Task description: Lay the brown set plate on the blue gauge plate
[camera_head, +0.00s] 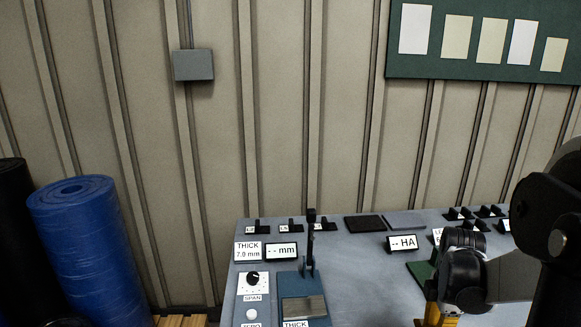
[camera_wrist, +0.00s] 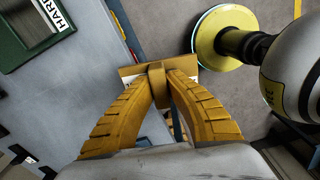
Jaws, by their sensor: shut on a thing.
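The brown set plate (camera_wrist: 129,72) shows in the wrist view as a flat piece with an upright tab. My gripper (camera_wrist: 157,76) has its yellow fingers shut on this tab. In the head view only a yellow part of my gripper (camera_head: 433,313) shows at the bottom right, and the set plate is hidden there. The blue gauge plate (camera_head: 288,284) is at the bottom middle of the head view, with a grey metallic face, a black upright piece behind it and a THICK label in front. My gripper is to its right, apart from it.
The grey bench (camera_head: 350,263) has bare room between the gauge and my arm. A mm display (camera_head: 281,252), an HA display (camera_head: 401,243), a SPAN knob (camera_head: 253,281) and dark pads (camera_head: 364,223) stand around. A green HARD-labelled block (camera_wrist: 22,36) is near my gripper.

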